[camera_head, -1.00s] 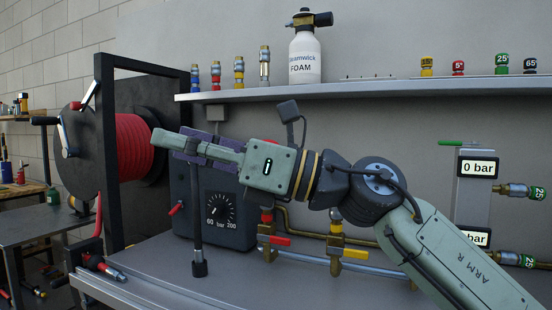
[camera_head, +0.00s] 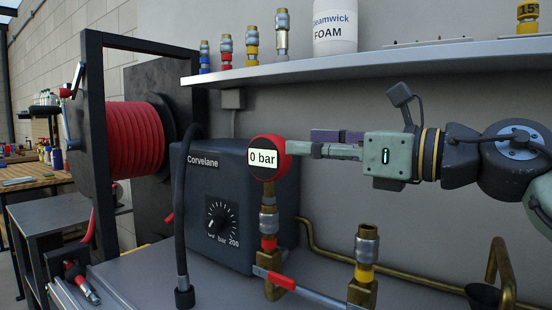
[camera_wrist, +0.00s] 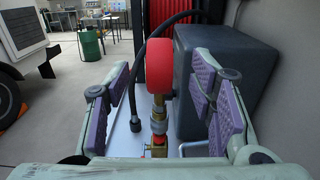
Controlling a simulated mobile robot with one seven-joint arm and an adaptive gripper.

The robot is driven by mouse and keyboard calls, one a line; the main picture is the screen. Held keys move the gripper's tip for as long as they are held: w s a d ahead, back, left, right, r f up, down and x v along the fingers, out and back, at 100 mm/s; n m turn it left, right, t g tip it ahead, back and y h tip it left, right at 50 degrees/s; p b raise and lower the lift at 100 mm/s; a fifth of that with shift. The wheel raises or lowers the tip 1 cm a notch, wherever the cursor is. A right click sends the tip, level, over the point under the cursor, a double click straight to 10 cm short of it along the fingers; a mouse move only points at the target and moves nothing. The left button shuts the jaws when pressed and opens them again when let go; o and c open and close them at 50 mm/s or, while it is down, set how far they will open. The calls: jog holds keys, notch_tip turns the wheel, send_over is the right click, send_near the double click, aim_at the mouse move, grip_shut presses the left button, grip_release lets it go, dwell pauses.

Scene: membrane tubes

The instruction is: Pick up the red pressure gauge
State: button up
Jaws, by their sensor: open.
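The red pressure gauge (camera_head: 281,146) is a round red body with a white "0 bar" display, seen in the head view. It stands upright on a metal coupling and brass valve with a red handle, in front of the dark Corvelane box. My gripper (camera_head: 315,150) is level with it on its right, fingers pointing left, with the tips at the gauge's right edge. In the wrist view the gauge (camera_wrist: 160,66) appears in line between the spread purple-padded fingers of my gripper (camera_wrist: 153,88). It looks beyond the tips; contact cannot be told.
The Corvelane box (camera_head: 215,175) stands close behind and left of the gauge. A black hose (camera_head: 181,215) hangs in front of it. A yellow-ringed valve (camera_head: 366,262) and brass pipe (camera_head: 420,280) lie to the right. A shelf (camera_head: 400,60) with couplings and a foam bottle is above.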

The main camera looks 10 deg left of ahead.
aim_at(280, 139)
jog(key=x, duration=0.3)
jog(key=shift+a, duration=0.2)
jog(key=x, duration=0.1)
jog(key=p+x, duration=0.2)
jog(key=x, duration=0.1)
jog(key=shift+a+r, duration=0.1)
jog(key=shift+r, duration=0.25)
jog(key=shift+w+a, duration=0.3)
jog(key=shift+a, duration=0.2)
jog(key=shift+c, duration=0.4)
grip_shut()
